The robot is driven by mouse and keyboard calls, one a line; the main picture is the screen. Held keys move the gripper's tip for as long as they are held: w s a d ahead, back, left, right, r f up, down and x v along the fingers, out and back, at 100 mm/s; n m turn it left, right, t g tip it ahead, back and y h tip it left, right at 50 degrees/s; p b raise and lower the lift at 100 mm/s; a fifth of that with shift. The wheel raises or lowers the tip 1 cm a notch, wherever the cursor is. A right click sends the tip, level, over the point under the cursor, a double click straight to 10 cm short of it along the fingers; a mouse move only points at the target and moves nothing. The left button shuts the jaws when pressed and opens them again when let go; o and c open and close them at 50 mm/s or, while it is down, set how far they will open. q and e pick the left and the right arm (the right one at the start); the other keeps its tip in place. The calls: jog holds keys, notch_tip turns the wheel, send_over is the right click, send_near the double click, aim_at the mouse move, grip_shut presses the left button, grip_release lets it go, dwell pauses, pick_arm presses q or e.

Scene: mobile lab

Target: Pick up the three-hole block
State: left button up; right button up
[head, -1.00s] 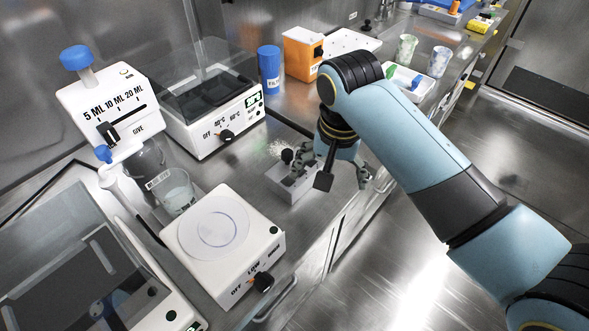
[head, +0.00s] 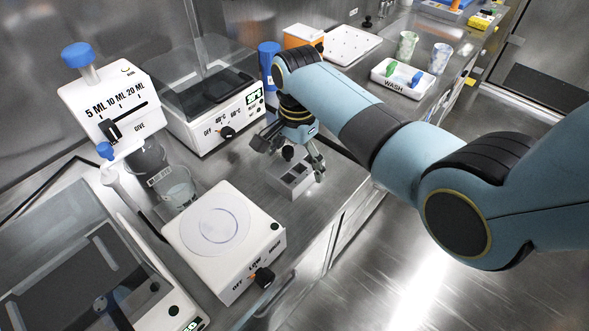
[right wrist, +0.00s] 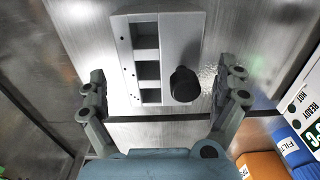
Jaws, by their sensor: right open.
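The three-hole block (head: 290,179) is a light grey block on the steel bench, with a row of square openings in its top and a black knob (head: 288,153). The right wrist view shows the block (right wrist: 177,42) from above, with three holes in a row and the knob (right wrist: 185,84) beside them. My right gripper (head: 292,155) is open above the block, pointing down. In the right wrist view its fingers (right wrist: 160,85) are spread on either side of the block, with gaps to both sides. My left gripper is not in view.
A white dial device (head: 222,236) stands in front left of the block, and a glass-lidded heater (head: 205,100) behind left. A blue bottle (head: 268,62) and an orange box (head: 303,36) stand behind. The bench's front edge is close on the right.

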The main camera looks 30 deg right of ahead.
jog(key=shift+f, duration=0.95)
jog(key=shift+c, duration=0.4)
jog(key=shift+w+r, duration=0.1)
jog(key=c, duration=1.6)
